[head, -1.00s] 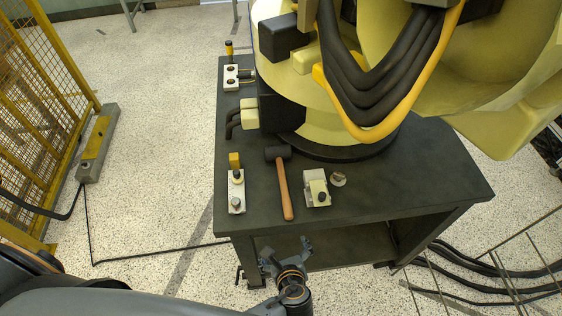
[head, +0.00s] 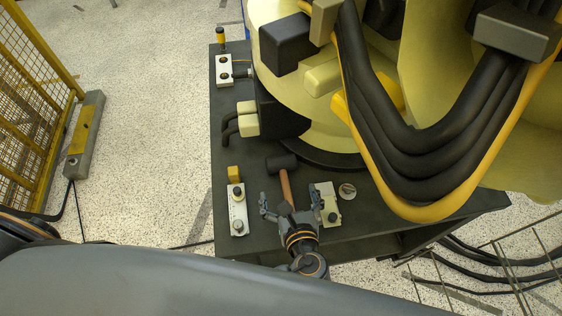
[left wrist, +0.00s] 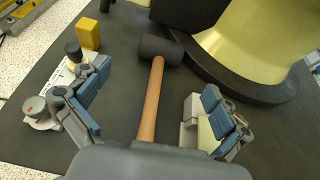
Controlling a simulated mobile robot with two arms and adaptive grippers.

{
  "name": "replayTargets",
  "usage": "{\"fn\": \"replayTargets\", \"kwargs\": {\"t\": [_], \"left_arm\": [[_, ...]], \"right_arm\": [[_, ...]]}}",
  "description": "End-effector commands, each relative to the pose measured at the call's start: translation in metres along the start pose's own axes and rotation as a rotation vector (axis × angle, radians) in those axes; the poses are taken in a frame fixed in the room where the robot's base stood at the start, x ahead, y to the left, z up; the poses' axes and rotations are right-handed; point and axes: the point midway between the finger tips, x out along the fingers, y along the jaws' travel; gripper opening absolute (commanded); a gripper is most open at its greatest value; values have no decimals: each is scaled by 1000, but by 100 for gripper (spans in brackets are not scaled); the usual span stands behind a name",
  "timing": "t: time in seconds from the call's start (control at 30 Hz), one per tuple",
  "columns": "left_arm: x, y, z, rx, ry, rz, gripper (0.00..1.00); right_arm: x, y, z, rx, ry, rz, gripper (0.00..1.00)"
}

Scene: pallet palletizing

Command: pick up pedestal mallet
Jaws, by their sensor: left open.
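The mallet (head: 285,181) lies on the dark pedestal top (head: 259,238), with a black head and a wooden handle. In the left wrist view the mallet (left wrist: 152,95) has its head at the far end and its handle running toward me between the fingers. My left gripper (head: 291,199) is open above the handle, one finger on each side. It also shows in the left wrist view (left wrist: 152,112). The lower end of the handle is hidden behind the gripper. I cannot tell whether the fingers touch anything. My right gripper is not in view.
The large yellow robot base (head: 330,137) rises behind the mallet head. A yellow mesh fence (head: 30,100) is at far left.

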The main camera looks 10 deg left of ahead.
Motion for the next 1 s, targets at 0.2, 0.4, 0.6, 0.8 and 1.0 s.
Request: {"fn": "replayTargets", "kwargs": {"t": [0.2, 0.4, 0.6, 0.8, 1.0], "left_arm": [[30, 0, 3, 5, -7, 3, 100], [69, 0, 2, 6, -6, 3, 100], [85, -1, 2, 2, -3, 1, 100], [109, -5, 1, 3, -5, 3, 100], [133, -6, -1, 3, -2, 0, 100]], "right_arm": [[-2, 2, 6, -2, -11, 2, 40], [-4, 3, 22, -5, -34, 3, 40], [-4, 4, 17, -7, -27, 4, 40], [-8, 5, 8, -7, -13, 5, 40], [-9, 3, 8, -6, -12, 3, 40]]}}
